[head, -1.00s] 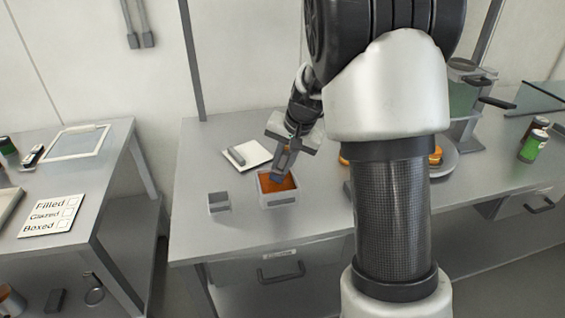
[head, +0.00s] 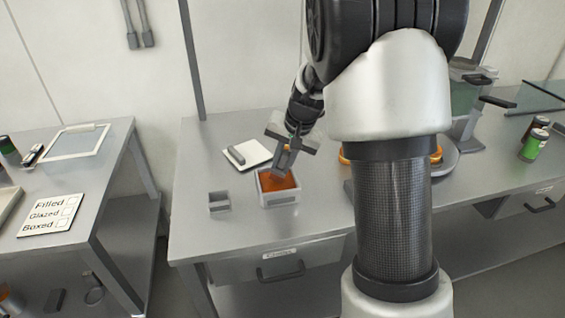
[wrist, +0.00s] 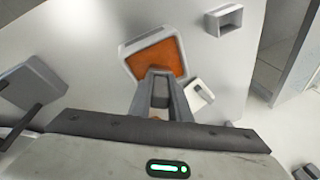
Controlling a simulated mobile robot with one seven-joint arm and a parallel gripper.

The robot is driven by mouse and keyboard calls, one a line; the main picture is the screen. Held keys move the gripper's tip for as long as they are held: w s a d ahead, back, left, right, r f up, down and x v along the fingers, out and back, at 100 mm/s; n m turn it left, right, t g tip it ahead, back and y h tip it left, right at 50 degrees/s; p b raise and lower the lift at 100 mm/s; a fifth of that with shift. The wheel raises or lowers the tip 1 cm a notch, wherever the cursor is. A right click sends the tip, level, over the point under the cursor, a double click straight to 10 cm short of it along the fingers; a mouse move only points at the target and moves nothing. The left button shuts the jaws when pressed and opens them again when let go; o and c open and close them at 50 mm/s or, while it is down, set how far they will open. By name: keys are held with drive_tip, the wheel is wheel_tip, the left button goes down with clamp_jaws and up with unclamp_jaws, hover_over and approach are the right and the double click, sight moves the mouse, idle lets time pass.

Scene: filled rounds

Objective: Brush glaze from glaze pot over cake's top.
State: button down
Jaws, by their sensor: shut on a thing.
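The glaze pot (head: 264,200) is a pale square tub with orange glaze inside, on the middle table. It also shows in the wrist view (wrist: 131,52). My gripper (head: 278,170) points down over the pot, its tips at the glaze in the head view. In the wrist view its fingers (wrist: 160,88) overlap the pot's near edge. It is shut on what seems to be the brush, which the fingers almost wholly hide; whether the bristles touch the glaze cannot be told. The cake (head: 436,156) seems to be the orange-brown round partly hidden behind my arm.
A small grey open box (head: 219,202) stands left of the pot. A white board with a grey bar (head: 247,154) lies behind it. Cans (head: 534,145) and a clear-walled machine (head: 466,95) stand at the right. The table's front left is clear.

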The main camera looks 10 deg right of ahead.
idle(0.3)
drive_tip(key=shift+r+p, duration=2.65)
drive_tip(key=shift+r, duration=0.85)
drive_tip(key=s+f+n+p, duration=0.1)
drive_tip(key=s+f+n, duration=0.2)
drive_tip(key=s, duration=0.3)
drive_tip(key=s+a+f+n+g+y+p, duration=0.1)
drive_tip(key=s+f+n, duration=0.2)
drive_tip(key=s+f, duration=0.1)
drive_tip(key=shift+s+f+g+y, duration=0.25)
drive_tip(key=shift+s+g+y, duration=0.05)
drive_tip(key=shift+s, duration=0.6)
